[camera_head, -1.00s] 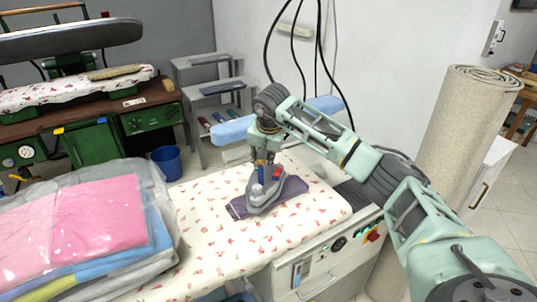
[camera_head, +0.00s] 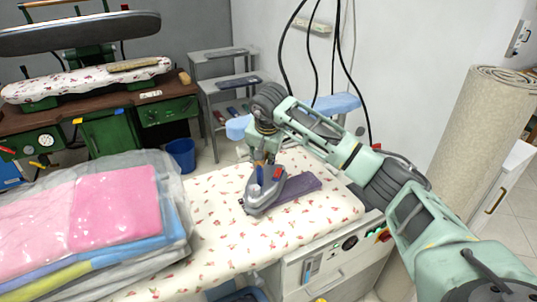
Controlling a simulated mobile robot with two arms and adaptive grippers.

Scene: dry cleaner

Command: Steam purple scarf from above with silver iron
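A folded purple scarf (camera_head: 301,188) lies flat on the floral-covered ironing board (camera_head: 215,215). The silver iron (camera_head: 264,197) stands over the left end of the scarf, its sole down. Whether it touches the cloth or hovers just above it I cannot tell. My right gripper (camera_head: 265,160) comes down from above onto the iron's handle and appears shut on it; the fingers are partly hidden. My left gripper is not in the view.
Plastic-wrapped folded laundry (camera_head: 110,215) covers the left of the board. A blue bucket (camera_head: 181,154) stands on the floor behind. Black cables (camera_head: 312,60) hang behind my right arm. A rolled carpet (camera_head: 486,120) stands at the right.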

